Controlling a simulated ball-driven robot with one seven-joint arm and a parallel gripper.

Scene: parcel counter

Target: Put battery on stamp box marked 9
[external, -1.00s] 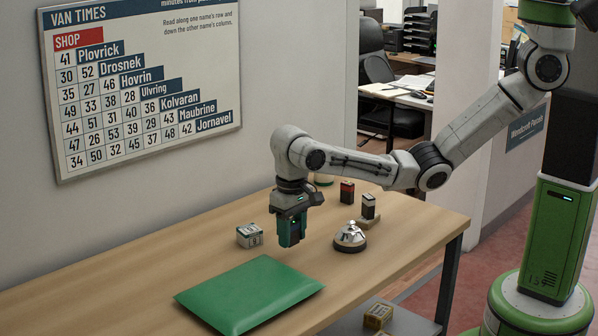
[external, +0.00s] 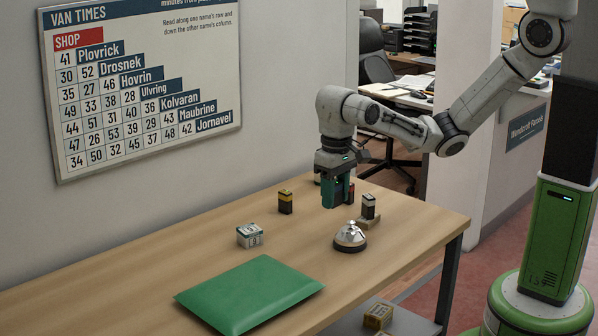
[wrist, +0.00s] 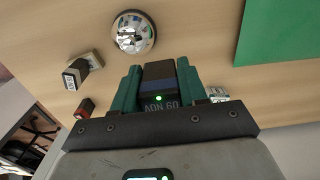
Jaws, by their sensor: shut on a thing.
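A tan box (external: 369,222) carries a black-and-white battery (external: 368,206). A yellowish box (external: 378,316) lies on the lower shelf. I cannot read a 9 on any box.
A silver bell (external: 350,237) stands near the tan box. A green envelope (external: 250,295) lies at the front. A black-and-yellow battery (external: 285,202) stands further back. A red battery (wrist: 86,107) is near the gripper. Clear counter lies between the white box and bell.

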